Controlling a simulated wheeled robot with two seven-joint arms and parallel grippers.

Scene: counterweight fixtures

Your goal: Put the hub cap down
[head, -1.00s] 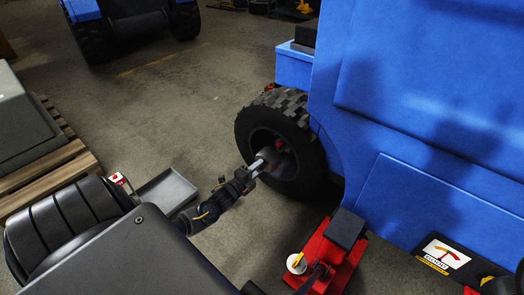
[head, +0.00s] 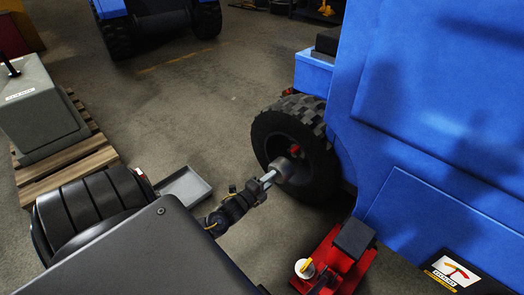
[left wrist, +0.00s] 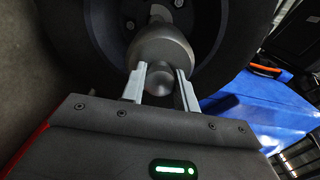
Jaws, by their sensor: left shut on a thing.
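The hub cap (head: 284,170) is a grey, rounded, dome-like piece with a knob; in the left wrist view the cap (left wrist: 160,52) fills the space in front of the fingers. My left gripper (head: 268,179) is shut on its knob, between two pale metal fingers, as the left wrist view (left wrist: 160,84) also shows. The cap is in front of the dark wheel (head: 319,145) of the blue vehicle, over its hub area. I cannot tell whether it touches the wheel. My right gripper is not in view.
A shallow grey tray (head: 203,190) lies on the floor left of the wheel. A red jack-like device (head: 318,262) stands by the blue vehicle (head: 425,130). A wooden pallet (head: 92,166) bears a grey block (head: 40,115) at left. Open concrete floor (head: 190,110) lies between.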

